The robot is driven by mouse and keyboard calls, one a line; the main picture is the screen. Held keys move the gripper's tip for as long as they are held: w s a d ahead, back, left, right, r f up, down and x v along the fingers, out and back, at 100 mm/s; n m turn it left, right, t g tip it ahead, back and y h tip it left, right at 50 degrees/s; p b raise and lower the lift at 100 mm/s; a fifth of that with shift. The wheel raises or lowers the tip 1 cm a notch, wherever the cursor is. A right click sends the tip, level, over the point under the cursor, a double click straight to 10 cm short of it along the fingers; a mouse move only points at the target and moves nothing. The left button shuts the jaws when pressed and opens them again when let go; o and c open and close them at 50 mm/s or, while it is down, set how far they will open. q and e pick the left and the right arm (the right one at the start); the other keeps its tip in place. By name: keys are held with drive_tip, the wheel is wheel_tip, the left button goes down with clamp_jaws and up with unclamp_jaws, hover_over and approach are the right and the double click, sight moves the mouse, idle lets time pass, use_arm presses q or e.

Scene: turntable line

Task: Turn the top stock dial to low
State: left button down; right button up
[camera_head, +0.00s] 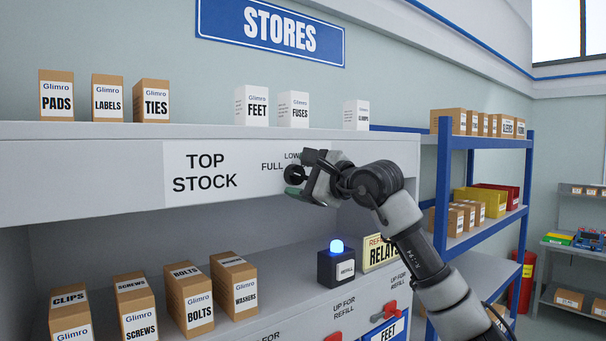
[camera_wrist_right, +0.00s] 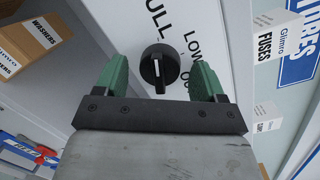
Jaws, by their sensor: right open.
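The top stock dial (camera_head: 293,174) is a round black knob on the white TOP STOCK label (camera_head: 205,172) of the upper shelf's front. In the right wrist view the dial (camera_wrist_right: 158,66) has a white line running up and down the picture; I cannot tell which end is the pointer. FULL shows above the dial there, LOW at its upper right. My right gripper (camera_head: 304,176) is at the dial, open, its green fingers (camera_wrist_right: 158,78) on either side of the knob with gaps. Whether the fingertips reach past its face is unclear. My left gripper is out of view.
White boxes (camera_head: 293,109) and brown boxes (camera_head: 107,98) stand on the shelf above. A black REFILL box with a lit blue lamp (camera_head: 337,247) and brown boxes (camera_head: 189,300) stand on the lower shelf. A blue rack (camera_head: 443,190) is at the right.

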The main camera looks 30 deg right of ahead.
drive_tip(key=shift+c, duration=0.5)
drive_tip(key=c, duration=0.8)
drive_tip(key=m+b, duration=0.2)
drive_tip(key=shift+f+m, duration=0.15)
drive_tip(key=shift+m, duration=0.25)
drive_tip(key=m+t+b, duration=0.1)
drive_tip(key=m+b, duration=0.1)
drive_tip(key=m, duration=0.1)
drive_tip(key=shift+m, duration=0.4)
drive_tip(key=m+b, duration=0.1)
drive_tip(key=m, duration=0.1)
drive_tip(key=m+b, duration=0.2)
drive_tip(key=shift+s+a+m+t+h, duration=0.1)
drive_tip(key=shift+m+t+h, duration=0.2)
drive_tip(key=shift+m, duration=0.1)
drive_tip(key=shift+m+h+b, duration=0.3)
drive_tip(key=shift+m+b, duration=0.5)
drive_tip(key=shift+m, duration=0.9)
